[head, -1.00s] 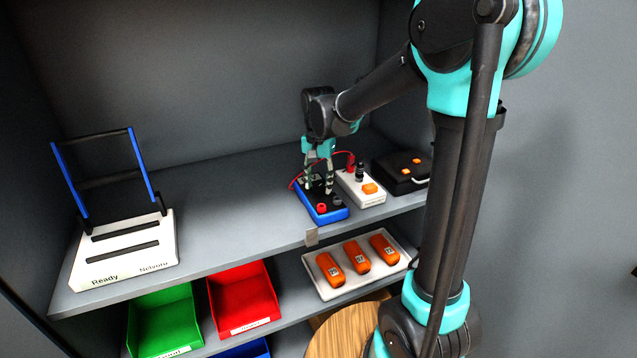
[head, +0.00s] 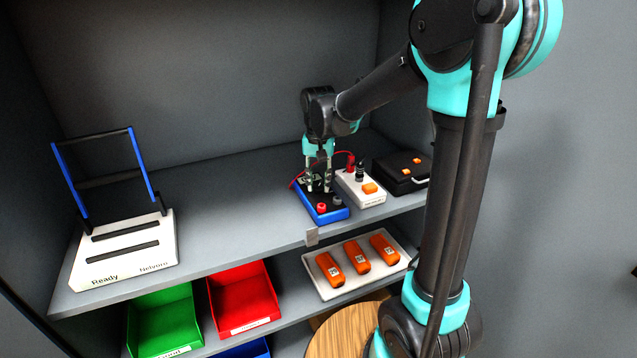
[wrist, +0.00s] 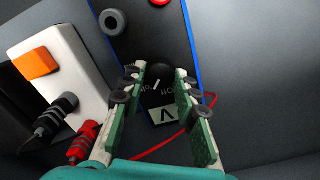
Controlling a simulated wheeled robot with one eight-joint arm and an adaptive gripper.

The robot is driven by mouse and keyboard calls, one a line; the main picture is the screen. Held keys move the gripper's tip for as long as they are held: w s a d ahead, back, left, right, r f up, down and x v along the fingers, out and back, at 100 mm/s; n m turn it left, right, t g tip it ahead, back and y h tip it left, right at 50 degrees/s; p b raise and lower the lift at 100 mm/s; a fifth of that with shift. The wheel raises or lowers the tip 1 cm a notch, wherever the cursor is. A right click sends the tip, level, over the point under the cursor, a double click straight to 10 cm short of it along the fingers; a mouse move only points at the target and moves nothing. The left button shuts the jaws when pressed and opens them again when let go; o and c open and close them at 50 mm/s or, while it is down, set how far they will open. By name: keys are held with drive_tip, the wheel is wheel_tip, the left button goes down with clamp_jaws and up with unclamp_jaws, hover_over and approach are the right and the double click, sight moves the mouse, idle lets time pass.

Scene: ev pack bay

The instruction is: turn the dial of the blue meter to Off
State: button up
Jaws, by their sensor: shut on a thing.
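The blue meter (head: 331,217) lies face up on the upper shelf, with a red and a dark socket at its near end. My gripper (head: 319,187) points down over its middle. In the wrist view, its two green-padded fingers (wrist: 160,84) stand on either side of the meter's black round dial (wrist: 172,73) and are shut on it. A white pointer line shows on the dial.
A white box (head: 371,200) with an orange button stands close beside the meter, with a red cable (head: 339,155) behind. A black case (head: 391,181) is farther right. A white rack (head: 125,262) stands at left; the shelf between is clear. Bins and orange items sit below.

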sight(318, 186)
drive_tip(key=n, duration=0.4)
drive_tip(key=shift+n, duration=2.3)
drive_tip(key=o, duration=1.2)
drive_tip(key=shift+c, duration=0.2)
wheel_tip(318, 186, up, 12)
